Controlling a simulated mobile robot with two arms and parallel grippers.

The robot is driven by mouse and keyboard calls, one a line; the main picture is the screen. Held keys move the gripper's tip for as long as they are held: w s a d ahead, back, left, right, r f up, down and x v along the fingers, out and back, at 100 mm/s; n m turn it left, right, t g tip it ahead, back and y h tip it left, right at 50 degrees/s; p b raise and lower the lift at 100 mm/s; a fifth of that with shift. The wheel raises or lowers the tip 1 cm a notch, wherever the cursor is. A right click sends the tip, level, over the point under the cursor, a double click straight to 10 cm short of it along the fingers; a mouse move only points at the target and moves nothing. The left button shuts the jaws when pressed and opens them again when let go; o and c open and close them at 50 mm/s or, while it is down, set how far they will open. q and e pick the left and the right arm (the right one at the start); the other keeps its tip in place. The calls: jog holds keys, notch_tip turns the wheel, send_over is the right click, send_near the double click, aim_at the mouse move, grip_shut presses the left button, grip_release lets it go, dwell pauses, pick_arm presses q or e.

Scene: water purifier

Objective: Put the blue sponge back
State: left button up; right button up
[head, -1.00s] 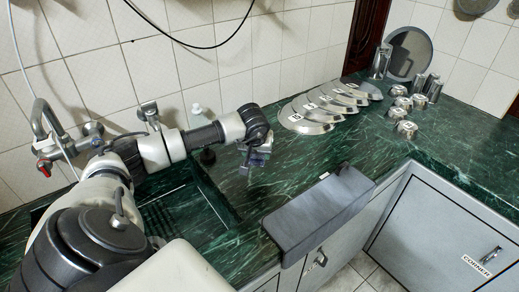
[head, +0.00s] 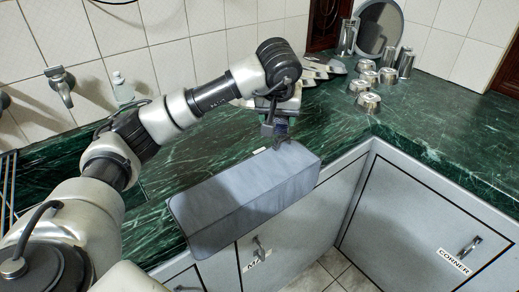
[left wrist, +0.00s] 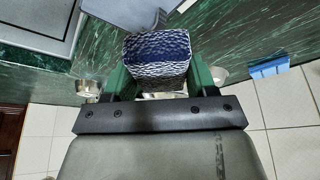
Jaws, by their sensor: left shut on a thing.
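My left gripper (head: 277,128) is over the green counter, in front of the row of plates. It is shut on a block with a dark blue face and grey wavy sides, which looks like the blue sponge (left wrist: 157,45). In the left wrist view the block sits between the two green-looking fingers of my left gripper (left wrist: 158,72). In the head view the held block is mostly hidden by the gripper. My right gripper is not in view.
A long grey box (head: 245,195) lies along the counter's front edge. Plates (head: 322,66), several metal bowls (head: 368,102), and a round grey tray (head: 379,28) stand behind. A light blue block (left wrist: 268,66) shows in the left wrist view.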

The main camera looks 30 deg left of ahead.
pick_arm(q)
jog(key=shift+w+d, duration=0.15)
jog(key=shift+d, duration=0.2)
jog(key=shift+w+a+f, duration=0.1)
jog(key=shift+w+a, duration=0.05)
jog(key=shift+a, duration=0.05)
send_over(250, 138)
jog(key=s, duration=0.1)
jog(key=f, duration=0.6)
jog(key=shift+s+d+f, duration=0.15)
jog(key=shift+d, duration=0.25)
jog(key=shift+a+f, duration=0.15)
notch_tip(250, 138, down, 3)
jog(key=shift+f+b, duration=0.15)
jog(key=shift+b, duration=0.15)
jog(key=shift+f, duration=0.3)
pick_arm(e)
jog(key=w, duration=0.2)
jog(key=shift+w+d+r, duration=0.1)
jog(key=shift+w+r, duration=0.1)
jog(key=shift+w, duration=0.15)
